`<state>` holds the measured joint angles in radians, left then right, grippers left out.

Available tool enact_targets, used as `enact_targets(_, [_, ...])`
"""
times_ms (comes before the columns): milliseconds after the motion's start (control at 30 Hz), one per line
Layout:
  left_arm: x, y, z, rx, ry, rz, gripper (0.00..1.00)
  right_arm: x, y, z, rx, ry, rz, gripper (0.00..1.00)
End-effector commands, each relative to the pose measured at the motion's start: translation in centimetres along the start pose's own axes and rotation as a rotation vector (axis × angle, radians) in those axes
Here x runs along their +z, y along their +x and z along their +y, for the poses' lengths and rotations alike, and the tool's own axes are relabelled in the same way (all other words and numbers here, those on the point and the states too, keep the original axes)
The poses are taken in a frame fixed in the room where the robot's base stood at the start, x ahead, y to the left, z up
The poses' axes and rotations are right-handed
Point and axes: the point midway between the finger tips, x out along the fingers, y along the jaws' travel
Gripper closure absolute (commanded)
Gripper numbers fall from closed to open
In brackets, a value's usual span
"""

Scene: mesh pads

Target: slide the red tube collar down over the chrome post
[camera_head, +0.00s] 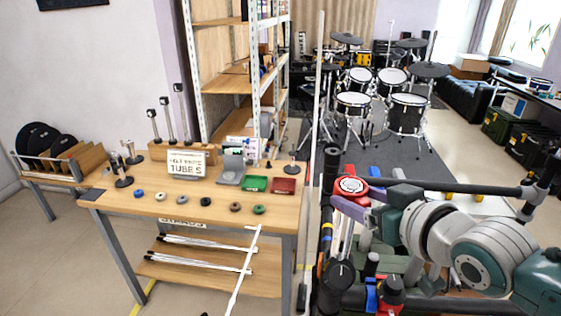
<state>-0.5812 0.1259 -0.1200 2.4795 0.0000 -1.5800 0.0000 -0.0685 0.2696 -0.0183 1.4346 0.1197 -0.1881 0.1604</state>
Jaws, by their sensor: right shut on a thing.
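My right arm comes in from the right, and my right gripper (366,196) is at the red tube collar (351,186), shut on it. The collar is a short red piece with a pale ring on its top face. A tall, slim, pale upright pole (318,95) stands just left of the collar and seems to be the chrome post. In this view the collar appears beside the pole; I cannot tell whether they touch. The collar's underside and the fingertips are partly hidden. My left gripper is not in view.
A wooden table (160,208) at left holds small coloured rings, stands and a sign (187,164). Dark bars and clamps (340,272) crowd the space below my right gripper. A drum kit (375,95) stands behind on a dark mat.

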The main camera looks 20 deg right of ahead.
Motion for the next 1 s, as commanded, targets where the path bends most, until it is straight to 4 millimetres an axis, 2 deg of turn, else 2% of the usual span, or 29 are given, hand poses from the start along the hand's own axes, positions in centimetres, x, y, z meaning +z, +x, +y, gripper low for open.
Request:
enact_targets(33, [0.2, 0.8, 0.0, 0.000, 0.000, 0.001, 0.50, 0.8, 0.4, 0.0, 0.000, 0.000, 0.001, 0.86])
enact_targets(500, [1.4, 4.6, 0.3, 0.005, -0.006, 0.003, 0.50, 5.2, 2.2, 0.0, 0.000, 0.000, 0.001, 0.86])
enact_targets(1000, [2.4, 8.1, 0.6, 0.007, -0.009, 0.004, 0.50, 9.1, 3.8, 0.0, 0.000, 0.000, 0.001, 0.86])
